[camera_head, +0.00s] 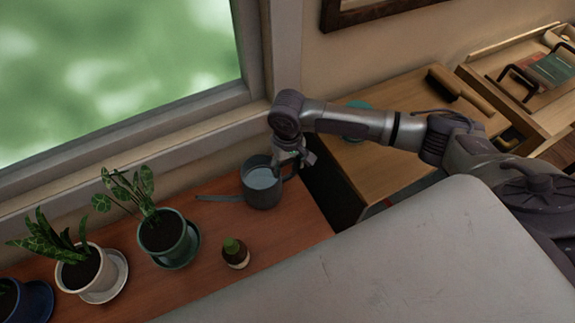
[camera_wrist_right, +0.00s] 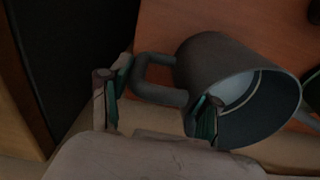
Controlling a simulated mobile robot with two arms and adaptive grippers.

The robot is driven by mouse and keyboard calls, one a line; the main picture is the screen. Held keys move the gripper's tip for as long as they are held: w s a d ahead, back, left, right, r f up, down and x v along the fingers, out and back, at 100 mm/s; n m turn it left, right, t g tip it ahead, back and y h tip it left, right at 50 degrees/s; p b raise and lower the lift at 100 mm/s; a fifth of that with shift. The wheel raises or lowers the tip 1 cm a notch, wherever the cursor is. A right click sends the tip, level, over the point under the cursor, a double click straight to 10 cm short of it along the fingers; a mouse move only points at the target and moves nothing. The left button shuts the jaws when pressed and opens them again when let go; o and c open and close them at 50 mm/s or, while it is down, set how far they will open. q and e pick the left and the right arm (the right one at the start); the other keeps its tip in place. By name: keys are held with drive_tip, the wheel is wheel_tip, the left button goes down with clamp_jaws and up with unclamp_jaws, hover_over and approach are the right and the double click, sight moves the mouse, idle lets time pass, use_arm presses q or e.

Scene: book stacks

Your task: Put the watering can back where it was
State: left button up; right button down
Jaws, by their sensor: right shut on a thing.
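The grey watering can (camera_head: 263,189) is at the right end of the wooden plant table, near the window wall, with its thin spout pointing left. It looks upright with water inside; I cannot tell whether its base touches the table. My right gripper (camera_head: 291,166) is at its right side, shut on its handle. In the right wrist view the can (camera_wrist_right: 205,65) shows its handle (camera_wrist_right: 143,75) between the fingers of my right gripper (camera_wrist_right: 160,105). My left gripper is not in view.
Potted plants in a green pot (camera_head: 164,238) and a white pot (camera_head: 83,272) stand left of the can. A wooden desk (camera_head: 385,150) lies to the right, past a dark gap. A window is behind.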

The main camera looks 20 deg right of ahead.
drive_tip(key=shift+f, duration=0.2)
drive_tip(key=shift+f, duration=0.1)
drive_tip(key=shift+c, duration=1.2)
unclamp_jaws()
wheel_tip(320, 180, up, 12)
drive_tip(key=shift+r, duration=0.1)
